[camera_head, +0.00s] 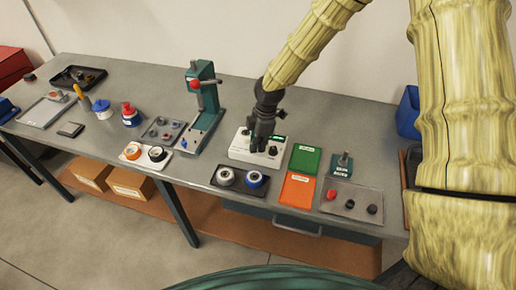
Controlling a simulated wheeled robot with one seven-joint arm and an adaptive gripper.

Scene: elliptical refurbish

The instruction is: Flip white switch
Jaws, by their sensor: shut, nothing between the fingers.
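A white box-shaped device (238,148) sits on the grey workbench near the middle of the head view. It has a small green lit display (280,138) and a dark knob (273,151) on its right half. My gripper (259,148) is black, points down and is shut and empty over the middle of this device. I cannot tell whether its tips touch the top. The gripper covers part of the device's face, and I cannot make out a white switch there.
A teal press (206,110) stands left of the device. In front is a dark tray (240,192) with two round parts. Right are a green bin (304,158), an orange bin (297,190) and a grey plate (352,198) with a red button. The bench's front edge is close.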

